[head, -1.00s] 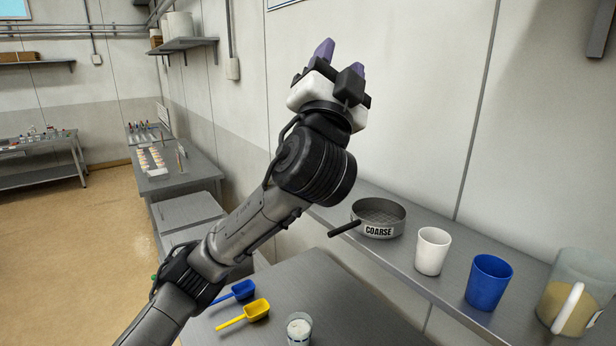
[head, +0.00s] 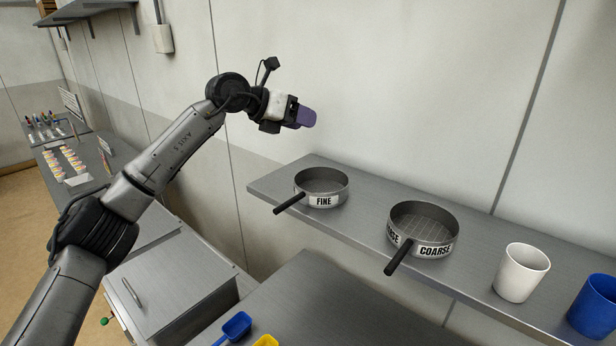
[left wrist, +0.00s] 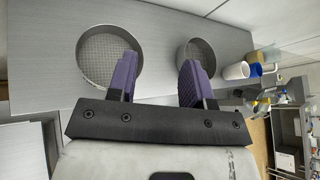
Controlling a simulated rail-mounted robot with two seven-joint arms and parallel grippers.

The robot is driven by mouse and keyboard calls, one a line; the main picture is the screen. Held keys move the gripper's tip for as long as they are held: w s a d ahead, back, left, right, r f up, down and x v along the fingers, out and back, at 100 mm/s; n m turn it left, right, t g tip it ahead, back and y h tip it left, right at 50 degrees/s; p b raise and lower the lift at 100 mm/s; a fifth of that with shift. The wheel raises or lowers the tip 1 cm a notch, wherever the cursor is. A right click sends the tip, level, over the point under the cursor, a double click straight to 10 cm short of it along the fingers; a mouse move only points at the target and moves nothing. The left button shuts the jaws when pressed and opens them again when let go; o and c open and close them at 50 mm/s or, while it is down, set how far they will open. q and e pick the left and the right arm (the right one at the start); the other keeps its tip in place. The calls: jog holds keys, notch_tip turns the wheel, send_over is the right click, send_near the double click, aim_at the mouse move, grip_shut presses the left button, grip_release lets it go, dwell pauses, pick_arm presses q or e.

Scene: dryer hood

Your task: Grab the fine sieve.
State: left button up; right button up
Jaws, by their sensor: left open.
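The fine sieve (head: 321,186) is a round grey metal sieve with a black handle and a white FINE label. It stands on the left end of the wall shelf in the head view. The coarse sieve (head: 424,229) stands to its right on the same shelf. My left gripper (head: 305,116) is open and empty, above the fine sieve and apart from it. In the left wrist view, the purple fingers (left wrist: 157,75) are spread. The fine sieve (left wrist: 110,57) lies beyond the left finger and the coarse sieve (left wrist: 196,55) beyond the right one. My right gripper is not in view.
A white cup (head: 521,272) and a blue cup (head: 596,305) stand farther right on the shelf (head: 375,215). Below are a blue scoop (head: 235,328) and a yellow scoop (head: 266,340) on the counter (head: 330,300). The wall is close behind the shelf.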

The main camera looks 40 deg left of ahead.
pick_arm(q)
notch_tip(320, 180, down, 5)
jog(key=s+a+g+y, duration=0.2)
jog(key=s+a+g, duration=0.1)
jog(key=g+y, duration=0.2)
jog(key=g, duration=0.2)
send_near(295, 197)
jog(key=shift+n, duration=0.4)
jog(key=p+x, duration=0.1)
jog(key=x, duration=0.8)
jog(key=shift+f, duration=0.2)
jog(key=shift+x, duration=0.85)
jog(key=shift+c, duration=0.3)
grip_shut()
jog(key=shift+r, duration=0.15)
